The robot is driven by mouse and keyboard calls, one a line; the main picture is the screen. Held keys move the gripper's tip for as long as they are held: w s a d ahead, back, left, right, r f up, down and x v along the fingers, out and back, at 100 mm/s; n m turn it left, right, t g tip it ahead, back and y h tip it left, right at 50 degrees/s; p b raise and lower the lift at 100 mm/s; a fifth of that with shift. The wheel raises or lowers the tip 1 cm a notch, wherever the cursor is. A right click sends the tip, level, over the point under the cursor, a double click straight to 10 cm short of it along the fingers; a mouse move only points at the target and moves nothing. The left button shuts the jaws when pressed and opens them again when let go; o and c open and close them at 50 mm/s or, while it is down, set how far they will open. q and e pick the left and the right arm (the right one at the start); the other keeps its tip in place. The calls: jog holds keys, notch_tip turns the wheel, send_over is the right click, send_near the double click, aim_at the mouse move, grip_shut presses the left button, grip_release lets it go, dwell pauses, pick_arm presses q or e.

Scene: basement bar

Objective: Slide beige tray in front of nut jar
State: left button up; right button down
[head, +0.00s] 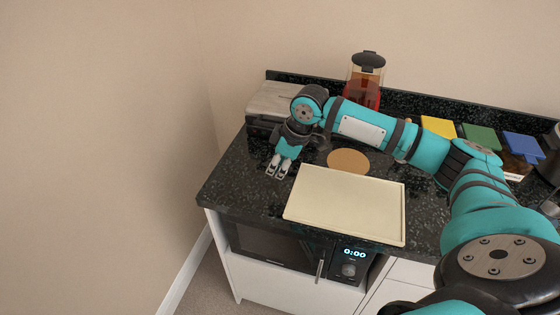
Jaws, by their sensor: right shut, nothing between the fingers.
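The beige tray (345,205) is a flat rectangle with a low rim. It lies on the dark speckled counter near the front edge. My right gripper (277,171) is shut and empty, pointing down over the counter just left of the tray's back left corner. I cannot tell whether its fingertips touch the counter. A see-through container with a dark lid and red-orange contents (366,75) stands at the back, partly hidden by my right arm. I cannot tell whether it is the nut jar. My left gripper is out of view.
A round tan disc (348,161) lies just behind the tray. A grey box-like item (283,99) stands at the back left. Yellow (438,127), green (480,137) and blue (523,147) pieces lie at the back right. A microwave (268,246) sits below the counter. The counter's left front corner is bare.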

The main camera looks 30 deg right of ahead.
aim_at(280, 191)
jog(key=x, duration=0.6)
jog(key=shift+w+p, duration=0.2)
jog(key=shift+p, duration=0.15)
jog(key=s+d, duration=0.1)
jog(key=s+d+p, duration=0.1)
jog(key=shift+s+d+r, duration=0.15)
jog(key=shift+s+d, duration=0.05)
jog(key=shift+s, duration=0.15)
jog(key=shift+s+d, duration=0.15)
jog(key=shift+s, duration=0.1)
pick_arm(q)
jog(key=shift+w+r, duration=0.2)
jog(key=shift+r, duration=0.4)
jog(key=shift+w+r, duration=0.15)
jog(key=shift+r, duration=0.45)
pick_arm(e)
jog(key=shift+w, duration=0.15)
